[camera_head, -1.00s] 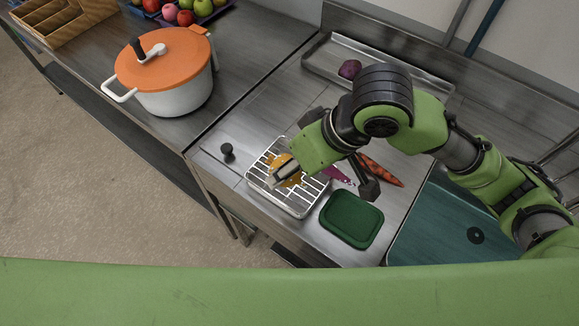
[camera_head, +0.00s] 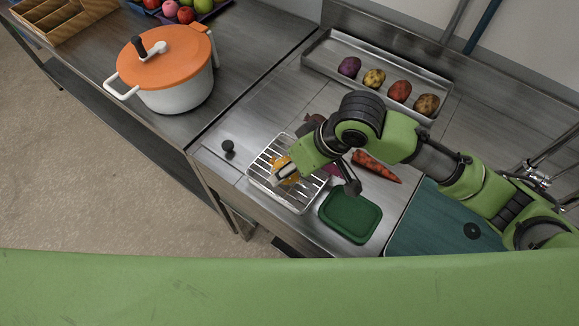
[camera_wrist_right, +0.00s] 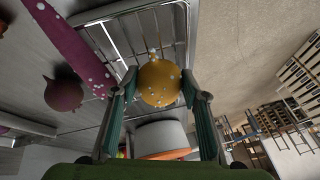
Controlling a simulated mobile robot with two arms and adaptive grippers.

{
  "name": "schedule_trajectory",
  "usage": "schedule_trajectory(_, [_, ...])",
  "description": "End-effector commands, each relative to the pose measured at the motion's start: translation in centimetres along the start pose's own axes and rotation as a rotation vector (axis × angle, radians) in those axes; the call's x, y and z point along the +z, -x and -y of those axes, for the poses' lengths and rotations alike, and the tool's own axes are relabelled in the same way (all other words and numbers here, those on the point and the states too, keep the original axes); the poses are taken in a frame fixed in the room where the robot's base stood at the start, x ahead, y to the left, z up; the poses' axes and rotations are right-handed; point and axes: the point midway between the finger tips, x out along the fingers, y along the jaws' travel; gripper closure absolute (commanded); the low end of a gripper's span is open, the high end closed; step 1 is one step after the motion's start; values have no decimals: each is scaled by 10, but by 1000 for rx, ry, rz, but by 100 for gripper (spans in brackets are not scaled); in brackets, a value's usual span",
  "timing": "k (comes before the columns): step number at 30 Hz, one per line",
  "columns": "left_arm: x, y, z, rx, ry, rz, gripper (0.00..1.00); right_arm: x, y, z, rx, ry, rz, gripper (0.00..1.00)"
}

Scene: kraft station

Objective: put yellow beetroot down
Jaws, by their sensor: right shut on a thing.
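The yellow beetroot (camera_head: 279,163) is at the wire rack tray (camera_head: 298,199) on the steel counter. My right gripper (camera_head: 284,175) is shut on it, and in the right wrist view the round, speckled yellow beetroot (camera_wrist_right: 158,83) sits between the two fingers (camera_wrist_right: 158,100). The bars of the wire rack (camera_wrist_right: 150,30) show behind it. I cannot tell whether the beetroot touches the rack. The gripper and wrist hide part of the beetroot and of the rack in the head view. My left gripper is not in view.
A green-lidded box (camera_head: 350,216) stands right of the rack, beside a teal board (camera_head: 430,228). Carrots (camera_head: 376,167) and a dark beetroot (camera_wrist_right: 62,93) lie nearby. A steel tray (camera_head: 318,62) of potatoes is behind. An orange-lidded pot (camera_head: 180,92) stands left.

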Motion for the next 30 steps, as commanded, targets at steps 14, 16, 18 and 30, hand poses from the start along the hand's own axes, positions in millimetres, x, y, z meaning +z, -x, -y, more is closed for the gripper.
schedule_trajectory(14, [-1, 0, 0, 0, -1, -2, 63, 0, 0, 0, 0, 0, 0, 42])
schedule_trajectory(16, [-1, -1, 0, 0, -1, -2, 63, -1, 5, 0, 0, 0, -2, 42])
schedule_trajectory(18, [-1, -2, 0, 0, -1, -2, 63, -2, 13, 0, 0, -1, -3, 42])
schedule_trajectory(30, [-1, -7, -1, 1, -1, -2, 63, -1, 95, 0, 2, 2, -3, 42])
